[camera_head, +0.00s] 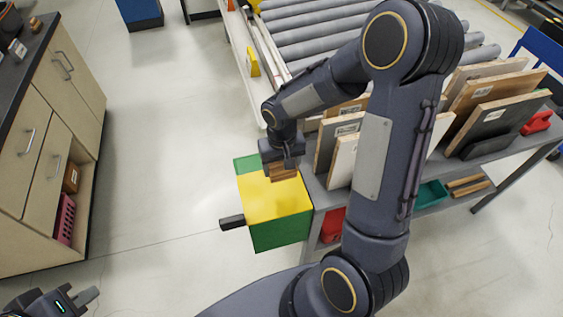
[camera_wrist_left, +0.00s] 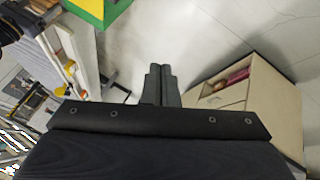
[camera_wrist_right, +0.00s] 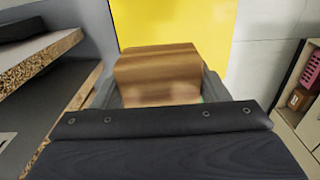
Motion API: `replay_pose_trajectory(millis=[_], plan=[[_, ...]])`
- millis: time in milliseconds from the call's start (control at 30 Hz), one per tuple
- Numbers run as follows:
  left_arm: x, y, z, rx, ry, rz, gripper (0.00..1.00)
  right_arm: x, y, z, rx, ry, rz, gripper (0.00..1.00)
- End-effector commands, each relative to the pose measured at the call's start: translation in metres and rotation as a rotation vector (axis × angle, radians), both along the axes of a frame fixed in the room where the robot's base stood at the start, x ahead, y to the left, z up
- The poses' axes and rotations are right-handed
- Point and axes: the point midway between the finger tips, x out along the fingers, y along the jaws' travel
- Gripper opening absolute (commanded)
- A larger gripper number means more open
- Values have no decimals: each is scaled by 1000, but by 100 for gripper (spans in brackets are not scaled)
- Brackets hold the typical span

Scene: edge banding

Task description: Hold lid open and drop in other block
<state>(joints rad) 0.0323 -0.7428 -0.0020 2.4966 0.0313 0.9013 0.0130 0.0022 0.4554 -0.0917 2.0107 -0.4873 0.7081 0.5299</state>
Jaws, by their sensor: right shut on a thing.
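The green bin (camera_head: 282,235) stands at the near end of the grey rack and has a yellow lid (camera_head: 265,205) over its top. A black handle (camera_head: 232,222) sticks out on its left side. My right gripper (camera_head: 283,165) is shut on a brown wooden block (camera_head: 284,172) at the lid's far edge. The block (camera_wrist_right: 158,72) fills the jaws in the right wrist view, with the yellow lid (camera_wrist_right: 215,35) beyond it. I cannot tell whether the block touches the bin. My left gripper (camera_wrist_left: 160,80) is shut and empty, low at the left in the head view.
A cabinet (camera_head: 45,150) with a pink basket (camera_head: 66,220) is at the left. The floor between cabinet and bin is clear.

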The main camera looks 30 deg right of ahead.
Motion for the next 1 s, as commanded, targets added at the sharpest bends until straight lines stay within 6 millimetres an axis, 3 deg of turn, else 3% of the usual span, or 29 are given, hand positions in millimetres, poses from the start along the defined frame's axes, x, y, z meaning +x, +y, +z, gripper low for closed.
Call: replay_pose_trajectory(millis=[433, 567, 767, 1000], plan=[[1, -1, -3, -2, 0, 0, 0, 0, 0, -5, 0, 0, 1, 42], [10, -12, -1, -50, 1, -3, 0, 0, 0, -5, 0, 0, 1, 42], [47, -67, 6, -268, 41, 25, 0, 0, 0, -5, 0, 0, 1, 42], [88, -155, -2, -523, 193, 189, 0, 0, 0, -5, 0, 0, 1, 42]])
